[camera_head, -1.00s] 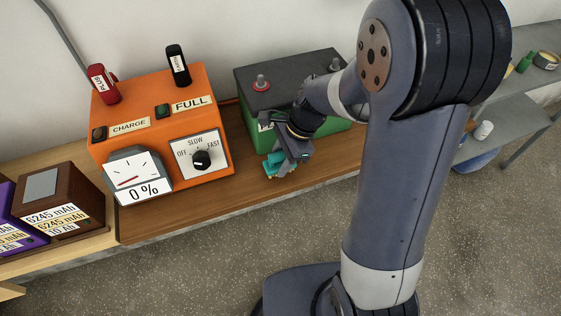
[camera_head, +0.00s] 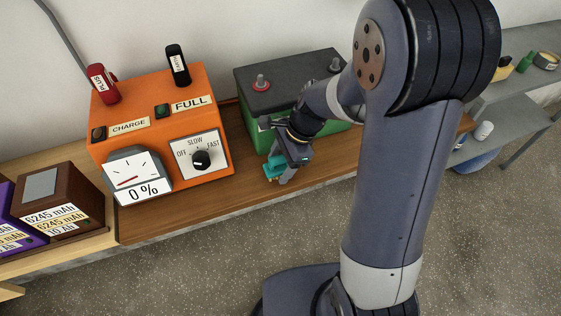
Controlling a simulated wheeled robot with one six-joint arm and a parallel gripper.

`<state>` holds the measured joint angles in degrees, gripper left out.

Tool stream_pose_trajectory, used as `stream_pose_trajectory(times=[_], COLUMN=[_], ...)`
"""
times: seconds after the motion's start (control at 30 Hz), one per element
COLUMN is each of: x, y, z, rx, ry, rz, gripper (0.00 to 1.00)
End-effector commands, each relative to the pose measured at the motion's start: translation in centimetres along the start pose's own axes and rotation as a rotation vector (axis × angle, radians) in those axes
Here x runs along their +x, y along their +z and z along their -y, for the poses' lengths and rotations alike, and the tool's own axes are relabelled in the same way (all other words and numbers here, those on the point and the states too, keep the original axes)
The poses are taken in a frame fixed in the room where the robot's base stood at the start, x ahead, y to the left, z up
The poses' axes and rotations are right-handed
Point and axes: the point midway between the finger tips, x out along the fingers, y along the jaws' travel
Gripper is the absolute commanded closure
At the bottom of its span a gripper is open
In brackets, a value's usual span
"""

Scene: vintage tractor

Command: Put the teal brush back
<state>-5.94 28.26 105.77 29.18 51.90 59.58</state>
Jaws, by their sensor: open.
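The teal brush (camera_head: 273,169) is on the wooden bench (camera_head: 215,196), in front of the green battery (camera_head: 262,141) with the dark top. Only part of the brush shows, since my gripper partly covers it. My gripper (camera_head: 284,173) is open and points down right at the brush, with a grey finger on its right side. I cannot tell whether the fingers touch the brush.
An orange charger (camera_head: 150,128) with a dial and a 0 % gauge stands left of my gripper. A red clamp (camera_head: 103,84) and a black clamp (camera_head: 178,65) are on its top. A brown battery (camera_head: 62,204) sits at far left. Grey shelves (camera_head: 505,115) with small items are at right.

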Motion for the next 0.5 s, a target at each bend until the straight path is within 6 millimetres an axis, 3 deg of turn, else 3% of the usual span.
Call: stream_pose_trajectory(times=[0.17, 0.5], x=[-1.6, -8.8], y=[0.1, 0.1], z=[0.1, 0.1], rx=[0.000, -0.001], ry=[-0.005, -0.007], rz=[0.000, -0.002], gripper=[0.39, 0.39])
